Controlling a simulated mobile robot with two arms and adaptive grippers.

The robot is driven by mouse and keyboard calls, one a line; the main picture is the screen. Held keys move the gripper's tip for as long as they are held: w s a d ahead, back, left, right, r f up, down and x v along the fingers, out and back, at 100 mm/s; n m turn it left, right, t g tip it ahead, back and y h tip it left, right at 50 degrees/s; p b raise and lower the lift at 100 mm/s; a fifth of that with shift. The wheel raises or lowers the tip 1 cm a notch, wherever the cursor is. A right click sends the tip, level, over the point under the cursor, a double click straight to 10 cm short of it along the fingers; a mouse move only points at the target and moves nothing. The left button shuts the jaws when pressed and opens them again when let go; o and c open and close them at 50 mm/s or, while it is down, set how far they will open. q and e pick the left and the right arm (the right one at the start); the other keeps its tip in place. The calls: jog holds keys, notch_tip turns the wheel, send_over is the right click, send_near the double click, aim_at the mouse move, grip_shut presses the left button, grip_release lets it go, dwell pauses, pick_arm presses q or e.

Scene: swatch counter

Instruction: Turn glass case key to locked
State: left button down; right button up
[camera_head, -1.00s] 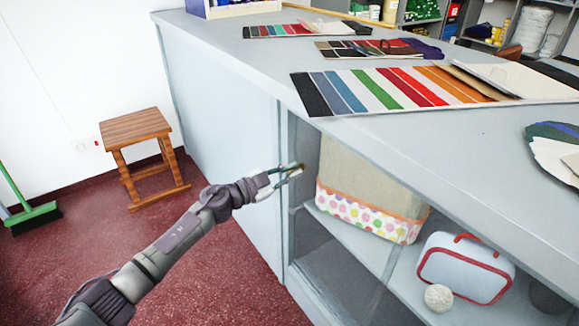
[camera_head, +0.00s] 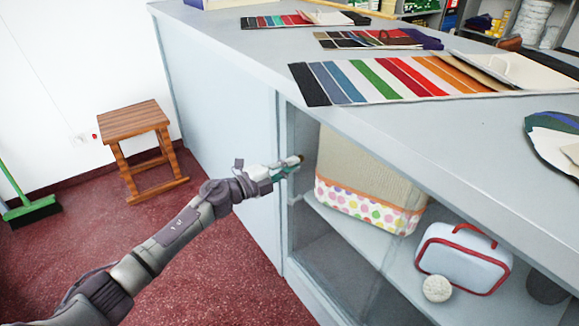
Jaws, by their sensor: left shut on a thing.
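The glass case (camera_head: 292,240) is the grey counter's lower part, with shelves behind its front. My left arm reaches in from the lower left, and my left gripper (camera_head: 288,166) is at the front upright edge of the case. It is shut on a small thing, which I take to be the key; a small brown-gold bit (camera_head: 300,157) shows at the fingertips. The fingers hide most of it, so I cannot tell how far the key is turned. My right gripper is out of view.
On the shelf stand a beige basket with a dotted band (camera_head: 368,210), a white case with red trim (camera_head: 464,258) and a pale ball (camera_head: 437,288). Colour swatch cards (camera_head: 400,80) lie on the countertop. A wooden stool (camera_head: 135,122) stands on the red floor at left.

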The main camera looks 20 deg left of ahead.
pick_arm(q)
jog(key=shift+f+m, duration=0.15)
jog(key=shift+m, duration=0.55)
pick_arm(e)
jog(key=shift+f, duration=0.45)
pick_arm(q)
jog(key=c, duration=1.3)
grip_release()
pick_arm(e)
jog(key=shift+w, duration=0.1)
pick_arm(q)
jog(key=shift+s+a, duration=0.1)
jog(key=shift+a, duration=0.05)
jog(key=v, duration=1.1)
jog(key=shift+s+a, duration=0.25)
jog(key=shift+s, duration=0.05)
jog(key=shift+d, duration=0.1)
